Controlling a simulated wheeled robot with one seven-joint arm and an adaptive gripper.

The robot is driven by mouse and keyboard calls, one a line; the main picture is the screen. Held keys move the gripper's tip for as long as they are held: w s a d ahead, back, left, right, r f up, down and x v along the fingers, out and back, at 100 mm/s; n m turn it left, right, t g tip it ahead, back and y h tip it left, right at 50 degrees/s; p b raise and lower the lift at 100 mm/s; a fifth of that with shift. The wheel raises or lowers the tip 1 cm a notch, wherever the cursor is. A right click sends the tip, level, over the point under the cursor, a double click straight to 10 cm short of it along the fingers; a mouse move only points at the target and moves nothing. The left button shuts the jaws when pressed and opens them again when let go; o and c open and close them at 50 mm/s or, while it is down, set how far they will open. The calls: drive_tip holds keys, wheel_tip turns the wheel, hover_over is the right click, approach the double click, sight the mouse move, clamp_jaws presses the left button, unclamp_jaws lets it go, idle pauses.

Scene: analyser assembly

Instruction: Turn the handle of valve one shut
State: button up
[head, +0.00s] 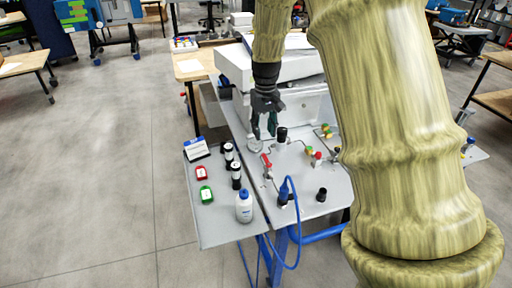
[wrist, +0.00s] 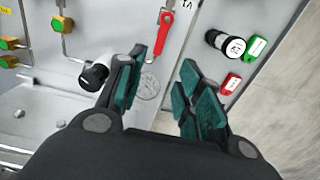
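The valve handle, a slim red lever (wrist: 163,36), lies on the light grey panel at top centre of the wrist view, with a label partly reading V1 beside it. In the head view the red handle (head: 266,162) is just in front of and below my gripper (head: 264,122). In the wrist view my gripper (wrist: 164,68) is open, its two green-padded fingers spread apart with nothing between them. The handle lies beyond the fingertips and appears apart from them. A thin metal pipe runs by the handle's lower end.
A black knob (wrist: 94,77) stands close left of my left finger. A round grey disc (wrist: 148,85) lies on the panel. A blue hose (head: 289,190) rises in front.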

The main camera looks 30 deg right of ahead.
sight(265, 157)
drive_tip(key=s+f, duration=0.3)
drive_tip(key=shift+s+d+p, duration=0.1)
drive_tip(key=shift+p, duration=0.3)
drive_tip(key=w+f, duration=0.1)
drive_tip(key=f, duration=0.2)
drive_tip(key=w+f, duration=0.1)
drive_tip(key=f, duration=0.1)
drive_tip(key=shift+w+f, duration=0.2)
drive_tip(key=shift+w, duration=0.15)
drive_tip(key=shift+f+p, duration=0.3)
drive_tip(key=shift+s, duration=0.75)
drive_tip(key=shift+w+f, duration=0.45)
drive_tip(key=shift+s+r, duration=0.15)
drive_tip(key=shift+r, duration=0.05)
drive_tip(key=c, duration=0.4)
clamp_jaws()
